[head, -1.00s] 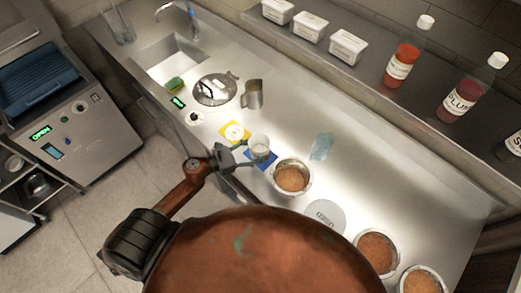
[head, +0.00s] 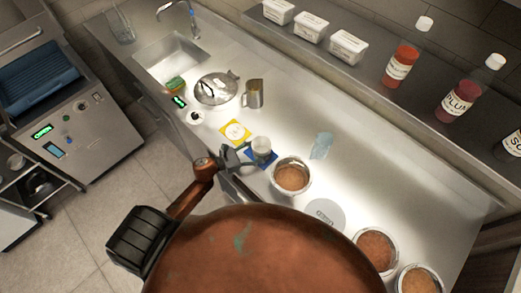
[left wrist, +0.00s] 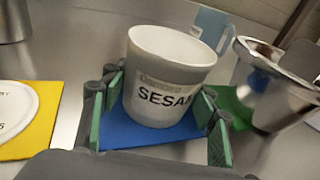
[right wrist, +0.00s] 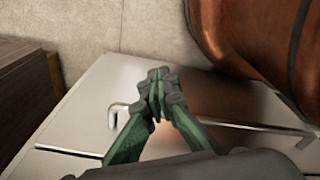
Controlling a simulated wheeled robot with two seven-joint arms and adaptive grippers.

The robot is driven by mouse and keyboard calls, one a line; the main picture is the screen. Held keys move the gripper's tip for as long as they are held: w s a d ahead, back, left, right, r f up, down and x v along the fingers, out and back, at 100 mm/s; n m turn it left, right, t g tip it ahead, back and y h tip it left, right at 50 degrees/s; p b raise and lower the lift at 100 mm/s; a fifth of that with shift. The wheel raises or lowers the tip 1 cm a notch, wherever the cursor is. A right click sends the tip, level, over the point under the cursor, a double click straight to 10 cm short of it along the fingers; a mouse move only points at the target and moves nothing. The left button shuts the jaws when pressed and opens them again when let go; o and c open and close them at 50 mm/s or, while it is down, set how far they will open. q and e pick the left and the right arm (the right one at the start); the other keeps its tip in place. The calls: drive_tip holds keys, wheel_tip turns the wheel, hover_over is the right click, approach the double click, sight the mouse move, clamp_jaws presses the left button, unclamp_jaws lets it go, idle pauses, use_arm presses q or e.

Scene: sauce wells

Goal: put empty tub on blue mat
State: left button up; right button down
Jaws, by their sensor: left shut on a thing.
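The white tub (head: 261,146) is upright at the blue mat (head: 270,164). In the left wrist view the tub (left wrist: 172,75) has a label whose visible part reads "SESA", and its inner bottom is hidden. The blue mat (left wrist: 150,135) shows directly under and around its base; whether it bears fully on the mat is hard to tell. My left gripper (head: 246,155) has its green-padded fingers (left wrist: 160,115) on both sides of the tub, shut on it. My right gripper (right wrist: 157,85) is shut with its fingertips together, empty, over a pale cabinet front.
A yellow mat (head: 236,142) with a round white lid lies left of the blue mat. A metal pot of brown contents (head: 291,178) stands close on the right. A metal pitcher (head: 253,94) stands behind. Bottles and white boxes line the back shelf.

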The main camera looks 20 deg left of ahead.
use_arm(q)
drive_tip(key=shift+f, duration=0.15)
drive_tip(key=o, duration=1.4)
drive_tip(key=shift+r, duration=0.3)
drive_tip(key=b+v, duration=0.1)
drive_tip(key=v, duration=0.4)
drive_tip(key=b+v, duration=0.1)
drive_tip(key=v, duration=0.4)
drive_tip(key=shift+s+a+f, duration=0.2)
drive_tip(key=shift+s+a, duration=0.05)
drive_tip(key=shift+s+a+r, duration=0.2)
drive_tip(key=shift+s+a, duration=0.2)
drive_tip(key=shift+s, duration=0.1)
